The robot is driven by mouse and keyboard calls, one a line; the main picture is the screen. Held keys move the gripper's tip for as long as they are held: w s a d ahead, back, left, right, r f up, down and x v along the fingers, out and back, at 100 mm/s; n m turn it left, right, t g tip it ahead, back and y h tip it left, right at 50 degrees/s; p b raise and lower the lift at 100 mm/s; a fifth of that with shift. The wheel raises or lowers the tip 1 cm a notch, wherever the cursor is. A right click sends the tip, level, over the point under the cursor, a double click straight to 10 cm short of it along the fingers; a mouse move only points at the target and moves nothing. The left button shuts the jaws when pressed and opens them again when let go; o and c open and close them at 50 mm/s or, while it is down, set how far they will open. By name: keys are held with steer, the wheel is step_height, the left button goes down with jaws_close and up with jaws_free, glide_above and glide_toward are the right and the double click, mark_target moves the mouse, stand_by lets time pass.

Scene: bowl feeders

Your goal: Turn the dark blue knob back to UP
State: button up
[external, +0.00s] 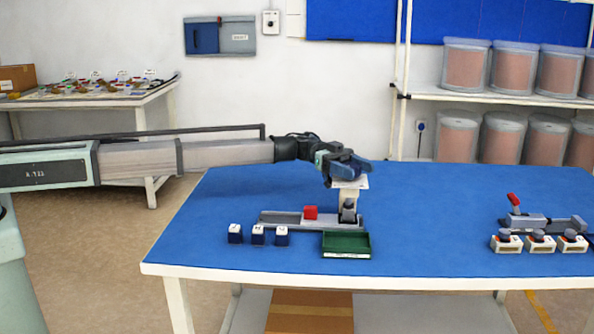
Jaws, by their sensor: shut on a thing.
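My gripper (334,162) is at the top of a pale post with a white plate (352,184), near the left middle of the blue table. It is shut on the dark blue knob (350,166), which sits at the plate. The gripper covers part of the knob. The knob's pointing direction and any UP mark are too small or hidden to read. The post stands at the right end of a grey track (281,217) with a red block (310,213) on it.
A green tray (346,245) stands in front of the post. Several small dark blue and white blocks (258,235) stand to its left. A red-handled device (540,222) and grey-knobbed boxes (539,242) are at the far right. The table between is clear.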

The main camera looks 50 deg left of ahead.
steer(key=n+t, duration=0.2)
steer(key=t, duration=0.2)
steer(key=n+t+y, duration=0.1)
steer(key=n+t, duration=0.2)
steer(key=t, duration=0.1)
steer(key=shift+w+a+y, duration=0.1)
steer(key=shift+y, duration=0.2)
steer(key=n+t+y, duration=0.2)
steer(key=t, duration=0.1)
steer(key=w+n+t+y, duration=0.1)
steer(key=n+t+y, duration=0.1)
steer(key=n+t, duration=0.1)
steer(key=shift+a, duration=0.15)
steer(key=shift+t+y, duration=0.3)
steer(key=o, duration=1)
steer(key=v, duration=1.3)
steer(key=shift+s+a, duration=0.25)
steer(key=shift+a, duration=0.1)
